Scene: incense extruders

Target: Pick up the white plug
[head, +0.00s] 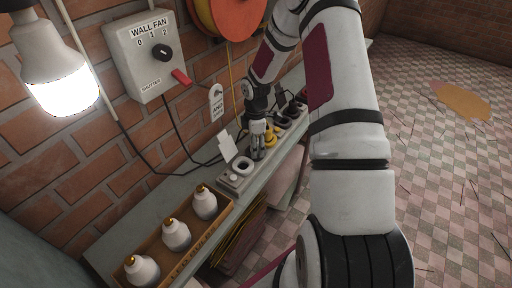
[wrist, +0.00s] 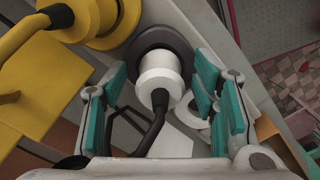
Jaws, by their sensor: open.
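The white plug (wrist: 159,72) is upright in a dark grey round socket (wrist: 187,48) in the wrist view, with a black cord (wrist: 150,130) running from its end toward the camera. My gripper (wrist: 163,82) is open, its teal-padded fingers on the left and right of the plug. A gap shows on each side, so the pads appear apart from it. In the head view my gripper (head: 257,146) points down at the row of sockets on the shelf, and I cannot make out the white plug behind it.
A yellow plug (wrist: 72,18) with a yellow tag (wrist: 28,75) is close beside the left finger. In the head view, a white-ringed socket (head: 242,166) and white tag (head: 227,147) are nearby. A wooden tray (head: 208,226) holds several bulbs; the brick wall (head: 110,160) borders the shelf.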

